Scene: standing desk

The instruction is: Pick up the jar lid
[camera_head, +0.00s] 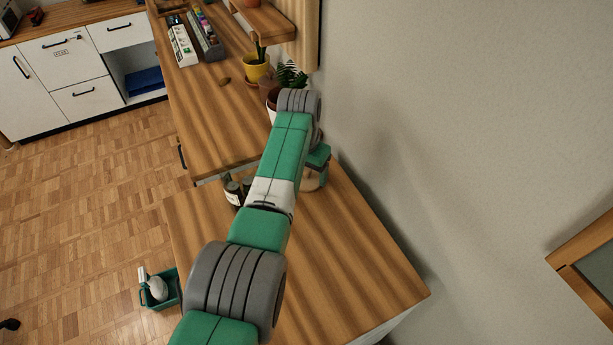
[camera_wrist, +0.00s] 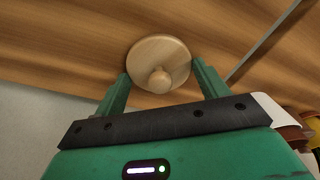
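The jar lid (camera_wrist: 158,48) is a round, pale wooden disc with a small round knob facing the camera in the wrist view. My gripper (camera_wrist: 161,68) is open, its two green fingers apart, with the fingertips close to either side of the lid's edge. I cannot tell whether they touch it. What lies under the lid is hidden.
A potted fern (camera_head: 290,75), a yellow pot (camera_head: 256,68) and a grey tray (camera_head: 207,38) are on the farther desk. The wall (camera_head: 440,130) is close on the right. The near desk's front is clear.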

